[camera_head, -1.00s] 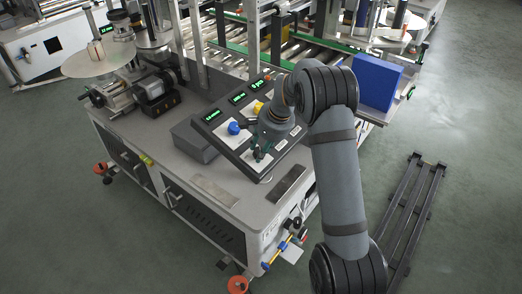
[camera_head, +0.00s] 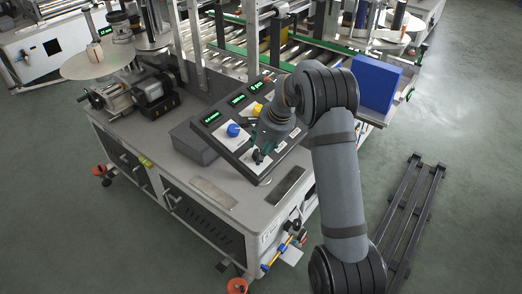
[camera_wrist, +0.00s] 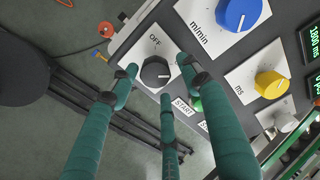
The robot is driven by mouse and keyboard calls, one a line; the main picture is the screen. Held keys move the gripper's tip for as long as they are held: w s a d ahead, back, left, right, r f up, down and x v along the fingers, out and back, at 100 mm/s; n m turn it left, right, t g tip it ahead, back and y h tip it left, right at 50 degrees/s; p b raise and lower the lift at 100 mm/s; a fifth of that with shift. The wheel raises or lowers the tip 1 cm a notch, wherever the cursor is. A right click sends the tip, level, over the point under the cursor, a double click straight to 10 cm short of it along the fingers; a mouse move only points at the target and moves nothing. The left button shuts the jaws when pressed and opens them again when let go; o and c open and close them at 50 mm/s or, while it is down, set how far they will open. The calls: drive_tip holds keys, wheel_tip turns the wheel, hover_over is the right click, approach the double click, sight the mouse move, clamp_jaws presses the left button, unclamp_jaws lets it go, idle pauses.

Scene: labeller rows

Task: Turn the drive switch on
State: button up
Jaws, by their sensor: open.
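The drive switch is a black round knob (camera_wrist: 155,73) on a white plate marked OFF in the wrist view. Its pale pointer line seems to point right in that picture, not at the OFF word; no ON word shows. My gripper (camera_wrist: 160,78) has three teal fingers, spread open around the knob. Whether any finger touches it I cannot tell. In the head view my gripper (camera_head: 260,153) is low over the near end of the sloped control panel (camera_head: 243,166), and its fingers partly hide the knob.
A blue knob (camera_wrist: 240,12) marked m/min and a yellow knob (camera_wrist: 271,85) marked ms sit beside the switch. A START label (camera_wrist: 184,106) and a green button (camera_wrist: 196,104) are close to the fingers. A blue box (camera_head: 378,82) stands behind my arm.

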drive_tip(key=shift+s+a, duration=0.1)
drive_tip(key=shift+a, duration=0.05)
drive_tip(key=v, duration=1.2)
drive_tip(key=shift+f, duration=0.2)
drive_tip(key=x, duration=1.2)
drive_tip(key=shift+r, duration=0.1)
drive_tip(key=shift+s, duration=0.1)
